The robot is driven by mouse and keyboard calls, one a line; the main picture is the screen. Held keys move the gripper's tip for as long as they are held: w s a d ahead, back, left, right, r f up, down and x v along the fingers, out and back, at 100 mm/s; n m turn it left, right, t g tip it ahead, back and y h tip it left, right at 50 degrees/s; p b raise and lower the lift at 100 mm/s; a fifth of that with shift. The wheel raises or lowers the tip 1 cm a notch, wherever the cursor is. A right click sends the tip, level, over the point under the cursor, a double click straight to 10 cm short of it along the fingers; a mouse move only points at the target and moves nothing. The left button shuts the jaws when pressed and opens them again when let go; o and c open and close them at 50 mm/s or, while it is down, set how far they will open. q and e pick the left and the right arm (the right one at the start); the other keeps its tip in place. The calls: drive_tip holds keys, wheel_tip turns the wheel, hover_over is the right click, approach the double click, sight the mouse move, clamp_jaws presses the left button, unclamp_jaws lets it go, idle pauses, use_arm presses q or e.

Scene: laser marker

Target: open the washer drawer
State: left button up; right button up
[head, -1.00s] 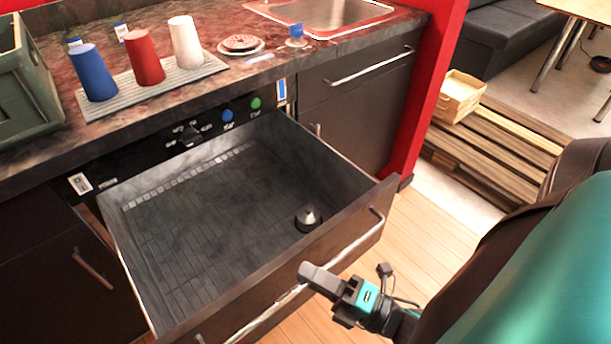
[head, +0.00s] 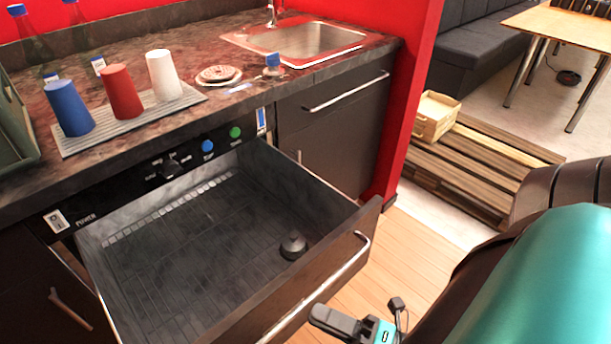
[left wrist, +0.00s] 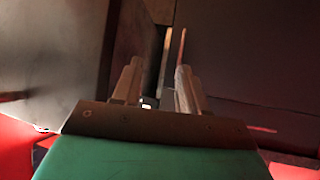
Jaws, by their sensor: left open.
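The washer drawer (head: 215,182) stands pulled out from below the counter in the head view, its dark interior exposed. Its silver bar handle (head: 333,285) runs along the front panel. A small dark round knob-like part (head: 293,246) sits on the drawer floor. My right gripper (head: 335,320) is at the bottom edge, just outside the handle in the picture; contact and finger gap cannot be made out. My left gripper (left wrist: 158,88) shows only in the left wrist view, open, its fingers apart near a thin upright bar (left wrist: 173,65) and dark panels.
A panel with a blue button (head: 208,146) and a green button (head: 235,132) lies above the drawer. Blue, red and white cups stand on a ribbed mat (head: 185,101) on the counter. A wooden pallet (head: 465,170) is at right. Bare floor lies beside the drawer.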

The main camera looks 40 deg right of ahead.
drive_tip(key=v, duration=0.8)
drive_tip(key=shift+b, duration=0.3)
